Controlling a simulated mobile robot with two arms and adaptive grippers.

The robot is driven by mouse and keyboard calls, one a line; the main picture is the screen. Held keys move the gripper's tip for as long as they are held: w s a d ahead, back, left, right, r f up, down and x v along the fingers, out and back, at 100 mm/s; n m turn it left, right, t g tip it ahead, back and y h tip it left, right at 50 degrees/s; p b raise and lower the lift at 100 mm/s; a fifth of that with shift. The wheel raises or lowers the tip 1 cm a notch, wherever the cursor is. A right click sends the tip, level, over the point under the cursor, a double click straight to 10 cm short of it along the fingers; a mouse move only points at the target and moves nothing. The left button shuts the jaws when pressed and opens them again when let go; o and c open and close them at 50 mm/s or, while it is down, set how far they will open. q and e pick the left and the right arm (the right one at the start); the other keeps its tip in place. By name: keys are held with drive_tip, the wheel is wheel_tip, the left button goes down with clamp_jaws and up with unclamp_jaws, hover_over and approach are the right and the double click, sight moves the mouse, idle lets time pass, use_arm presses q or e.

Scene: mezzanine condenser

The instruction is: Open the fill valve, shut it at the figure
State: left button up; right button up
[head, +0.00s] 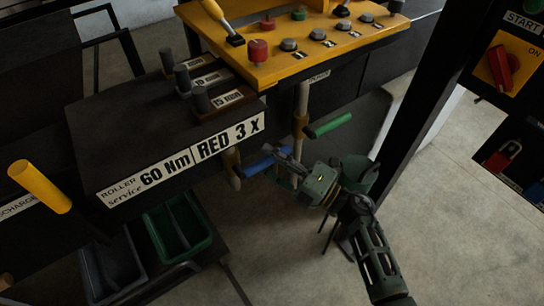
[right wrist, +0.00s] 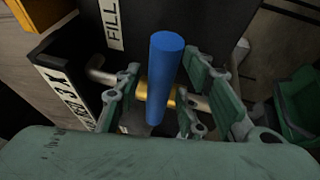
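The fill valve has a blue lever handle (head: 264,160) on a brass body at a pale pipe, below the front of the black bench. In the right wrist view the blue handle (right wrist: 165,70) stands crosswise to the pipe, over the brass body (right wrist: 155,92). A "FILL" label (right wrist: 111,22) is on the panel behind it. My right gripper (head: 289,160) is at the handle's outer end. In the right wrist view its green fingers (right wrist: 165,88) are open on both sides of the handle, with visible gaps. My left gripper is not in view.
A green-handled valve (head: 330,125) sits just behind and right of the blue one. A dark post (head: 415,105) and a switch panel (head: 510,65) stand at right. A yellow control console (head: 290,65) is above. Green and grey bins (head: 205,240) stand below left. Floor at lower right is clear.

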drive_tip(key=c, duration=0.7)
clamp_jaws()
drive_tip(key=shift+f, duration=0.15)
